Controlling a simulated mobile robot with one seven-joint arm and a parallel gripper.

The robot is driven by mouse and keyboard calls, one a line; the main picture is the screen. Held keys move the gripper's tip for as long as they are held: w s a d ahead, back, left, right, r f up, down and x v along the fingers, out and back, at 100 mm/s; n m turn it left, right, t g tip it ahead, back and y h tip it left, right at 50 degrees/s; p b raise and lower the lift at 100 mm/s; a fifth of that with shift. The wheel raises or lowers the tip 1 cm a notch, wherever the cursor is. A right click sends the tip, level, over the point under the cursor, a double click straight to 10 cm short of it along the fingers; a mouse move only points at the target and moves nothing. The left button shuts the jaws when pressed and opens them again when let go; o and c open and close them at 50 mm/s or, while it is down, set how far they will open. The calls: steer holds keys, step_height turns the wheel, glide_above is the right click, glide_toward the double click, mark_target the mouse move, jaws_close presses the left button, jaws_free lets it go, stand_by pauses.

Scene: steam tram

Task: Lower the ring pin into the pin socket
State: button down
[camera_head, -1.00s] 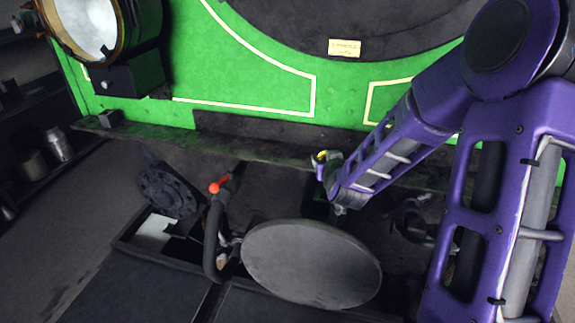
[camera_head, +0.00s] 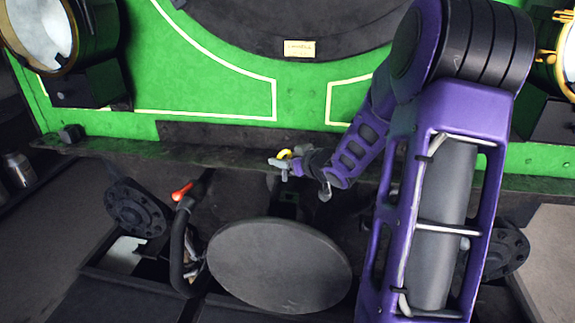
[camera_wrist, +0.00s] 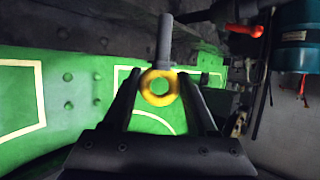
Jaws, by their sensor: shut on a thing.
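The ring pin has a yellow ring and a grey shank. In the wrist view its ring (camera_wrist: 146,91) sits between the two fingers of my gripper (camera_wrist: 160,76), which is shut on it, and its shank points to the top of the picture. In the head view the yellow ring (camera_head: 285,154) shows small at my gripper (camera_head: 290,163), in front of the dark beam under the green front. The pin is held clear, above a dark recess behind the round disc. I cannot make out the pin socket for certain; the recess is in shadow.
A grey round disc (camera_head: 280,266) stands below my gripper. A black hose with a red handle (camera_head: 181,191) is left of it. The dark beam (camera_head: 225,153) runs across the green front (camera_head: 205,75). A round flanged part (camera_head: 135,208) stands further left.

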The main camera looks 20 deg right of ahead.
steer(key=shift+s+d+f, duration=0.15)
steer(key=shift+d+f, duration=0.1)
steer(key=shift+d, duration=0.1)
steer(key=shift+w+d+f+b, duration=0.15)
steer(key=shift+w+f+b, duration=0.1)
steer(key=shift+f+b, duration=0.55)
steer(key=shift+w+d+f+b, duration=0.2)
steer(key=shift+w+f+b, duration=0.1)
steer(key=shift+f+b, duration=0.45)
steer(key=shift+w+d+f+b, duration=0.15)
steer(key=shift+w+f+b, duration=0.1)
steer(key=shift+f+b, duration=0.55)
steer(key=shift+s+p, duration=0.1)
steer(key=shift+p, duration=0.2)
steer(key=shift+f, duration=0.1)
steer(key=shift+f+b, duration=0.8)
steer(key=shift+f, duration=0.25)
steer(key=shift+f, duration=0.65)
steer(key=shift+f, duration=0.55)
steer(key=shift+f, duration=0.2)
